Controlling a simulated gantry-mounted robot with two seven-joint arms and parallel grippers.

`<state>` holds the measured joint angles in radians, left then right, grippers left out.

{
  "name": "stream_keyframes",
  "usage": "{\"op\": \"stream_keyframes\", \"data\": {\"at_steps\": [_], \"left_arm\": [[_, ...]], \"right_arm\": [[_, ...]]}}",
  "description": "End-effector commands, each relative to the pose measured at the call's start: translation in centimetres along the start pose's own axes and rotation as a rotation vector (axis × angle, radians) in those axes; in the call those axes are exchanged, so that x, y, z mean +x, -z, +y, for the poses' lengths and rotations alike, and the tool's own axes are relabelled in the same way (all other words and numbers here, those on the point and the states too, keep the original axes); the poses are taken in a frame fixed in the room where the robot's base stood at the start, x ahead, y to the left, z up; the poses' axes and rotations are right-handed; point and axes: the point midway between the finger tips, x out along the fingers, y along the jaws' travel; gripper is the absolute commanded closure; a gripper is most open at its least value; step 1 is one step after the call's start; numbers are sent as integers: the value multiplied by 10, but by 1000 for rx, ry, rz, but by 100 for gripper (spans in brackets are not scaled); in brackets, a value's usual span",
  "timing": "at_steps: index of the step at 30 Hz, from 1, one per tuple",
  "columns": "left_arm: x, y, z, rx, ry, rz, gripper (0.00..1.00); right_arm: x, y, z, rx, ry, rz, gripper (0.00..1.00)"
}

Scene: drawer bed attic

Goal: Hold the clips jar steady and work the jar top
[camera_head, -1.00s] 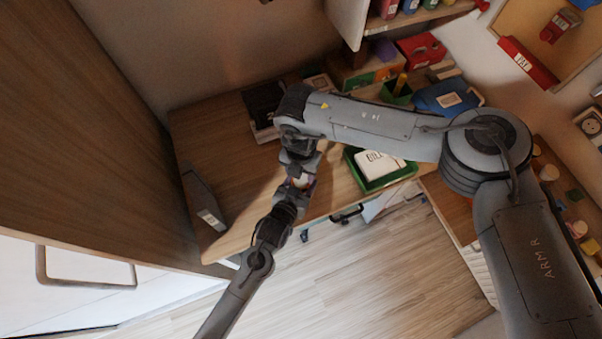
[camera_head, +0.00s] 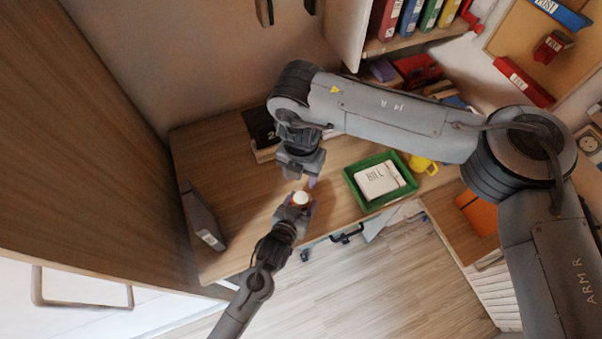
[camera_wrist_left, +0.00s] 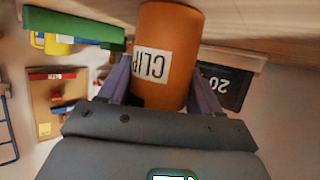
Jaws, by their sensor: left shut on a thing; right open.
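The orange clips jar (camera_wrist_left: 165,60) fills the middle of the left wrist view, its white label reading upside down. My left gripper (camera_wrist_left: 160,92) has a finger on each side of it and is shut on it. In the head view the white jar top (camera_head: 301,198) shows above the left gripper (camera_head: 296,207), near the desk's front edge. I cannot tell whether the jar touches the desk. My right gripper (camera_head: 299,180) is open and empty just beyond the jar top, with its fingers apart from it. The jar top is out of sight in the left wrist view.
A green tray (camera_head: 350,183) with a white BILL box (camera_head: 380,181) lies right of the grippers. A yellow mug (camera_head: 423,164) stands beyond it. A dark calendar (camera_head: 262,130) stands behind, and a grey file holder (camera_head: 203,218) is at left.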

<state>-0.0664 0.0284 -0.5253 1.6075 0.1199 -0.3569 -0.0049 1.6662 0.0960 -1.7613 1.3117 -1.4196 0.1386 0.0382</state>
Motion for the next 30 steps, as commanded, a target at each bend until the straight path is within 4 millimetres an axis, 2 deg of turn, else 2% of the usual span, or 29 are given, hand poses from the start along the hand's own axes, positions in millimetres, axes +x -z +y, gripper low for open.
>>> {"op": "stream_keyframes", "data": {"at_steps": [3,4,9,20,26,30], "left_arm": [[0,-1,0,0,0,-2,73],[0,-1,0,0,0,-1,32],[0,0,0,0,0,-1,6],[-3,0,0,0,0,0,6],[-23,-1,0,0,0,-1,6],[-48,-2,0,-1,0,-1,6]], "right_arm": [[0,0,0,0,0,0,46],[0,0,0,0,0,0,46],[0,0,0,0,0,0,46],[0,0,0,0,0,0,46],[0,0,0,0,0,0,46],[0,0,0,0,0,0,46]]}}
